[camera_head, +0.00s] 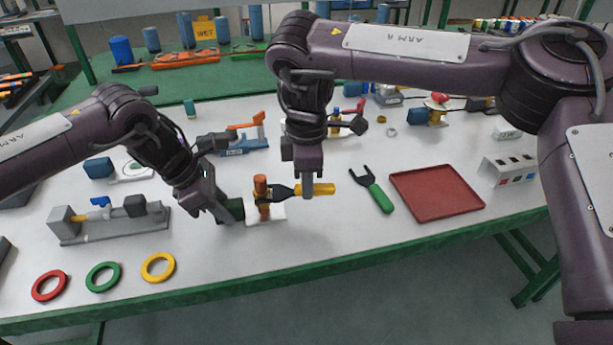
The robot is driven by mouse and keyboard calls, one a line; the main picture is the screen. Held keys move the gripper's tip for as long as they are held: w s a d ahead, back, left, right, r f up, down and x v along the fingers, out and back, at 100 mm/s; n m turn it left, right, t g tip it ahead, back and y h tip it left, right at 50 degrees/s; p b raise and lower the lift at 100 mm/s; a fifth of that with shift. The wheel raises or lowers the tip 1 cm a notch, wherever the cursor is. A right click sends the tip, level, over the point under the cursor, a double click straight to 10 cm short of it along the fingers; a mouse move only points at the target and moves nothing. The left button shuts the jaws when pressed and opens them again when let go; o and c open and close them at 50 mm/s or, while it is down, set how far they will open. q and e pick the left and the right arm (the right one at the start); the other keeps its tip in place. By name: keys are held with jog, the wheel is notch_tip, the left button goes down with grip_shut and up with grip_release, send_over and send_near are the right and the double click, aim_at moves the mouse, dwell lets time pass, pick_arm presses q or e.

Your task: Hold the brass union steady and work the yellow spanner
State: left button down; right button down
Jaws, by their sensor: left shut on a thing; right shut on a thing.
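The brass union (262,187) stands upright, orange-brown, at a small white block (277,212) on the table. My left gripper (227,213) is shut at its left side, by a dark green part; the exact contact is hard to see. The yellow spanner (325,189) lies level, its dark jaw at the right side of the union, apparently around it. My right gripper (307,187) points down and is shut on the spanner's yellow handle. Its fingers hide part of the handle.
A green-handled spanner (380,197) and a red tray (436,193) lie to the right. A grey fixture (110,226) and red, green and yellow rings (158,267) are at left. Tools and valves stand behind. The green front edge (350,264) is close.

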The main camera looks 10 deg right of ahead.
jog(key=shift+s+a+m, duration=0.35)
jog(key=shift+s+m, duration=0.45)
jog(key=shift+m, duration=0.3)
jog(key=shift+s+a+m, duration=0.3)
jog(key=shift+s+m, duration=0.45)
jog(key=shift+m, duration=0.35)
jog(key=m, duration=0.1)
jog(key=s+a+m, duration=0.1)
jog(key=shift+s+a+m, duration=0.15)
jog(key=shift+s+m, duration=0.15)
jog(key=shift+s+a+m, duration=0.5)
jog(key=shift+a+m, duration=0.15)
jog(key=shift+m, duration=0.45)
jog(key=shift+s, duration=0.1)
jog(key=shift+n, duration=0.4)
jog(key=shift+s+d, duration=0.75)
jog(key=shift+s, duration=0.35)
jog(key=shift+s+d, duration=0.75)
jog(key=shift+s, duration=0.35)
jog(key=shift+r, duration=2.5)
